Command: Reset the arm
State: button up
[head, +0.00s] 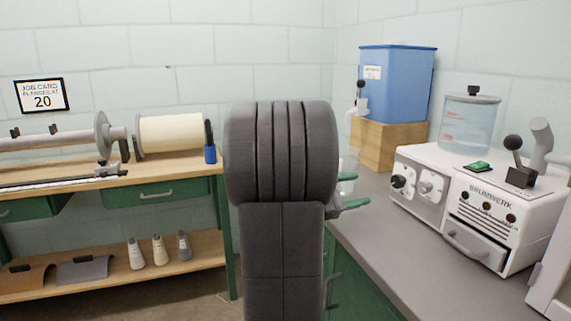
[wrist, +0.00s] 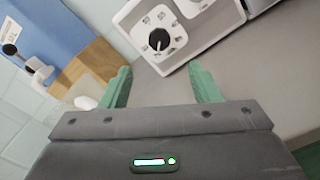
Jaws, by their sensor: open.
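My gripper (head: 350,191) shows in the head view beyond my dark arm, over the grey counter (head: 372,230). Its two green fingers point right and stand apart. In the wrist view my gripper (wrist: 161,84) is open, with nothing held between the fingers. The white coffee machine (wrist: 135,22) with a black dial (wrist: 159,39) lies ahead of the fingertips there. My arm hides much of the middle of the head view.
A blue water tank (head: 397,85) stands on a wooden block (head: 385,146) behind the counter's left part. The coffee machine (head: 423,190) fills the counter's right side. A wooden workbench (head: 165,170) with a cream roll (head: 172,134) stands at left. The counter's front is clear.

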aim_at(395, 180)
jog(key=b+x, duration=0.1)
jog(key=x, duration=1.1)
jog(key=shift+b, duration=0.35)
jog(key=shift+r+n+p, duration=0.25)
jog(key=shift+n+p, duration=0.05)
jog(key=shift+p, duration=0.5)
jog(key=shift+a+n+p, duration=0.15)
jog(key=shift+n+p, duration=0.15)
jog(key=shift+p, duration=0.1)
jog(key=n+p, duration=0.6)
jog(key=p, duration=0.4)
jog(key=shift+a+f+n, duration=0.1)
jog(key=shift+a+n, duration=0.1)
jog(key=shift+n, duration=0.2)
jog(key=v, duration=0.9)
jog(key=shift+s+a+f, duration=0.1)
jog(key=shift+s+a, duration=0.05)
jog(key=shift+a, duration=0.1)
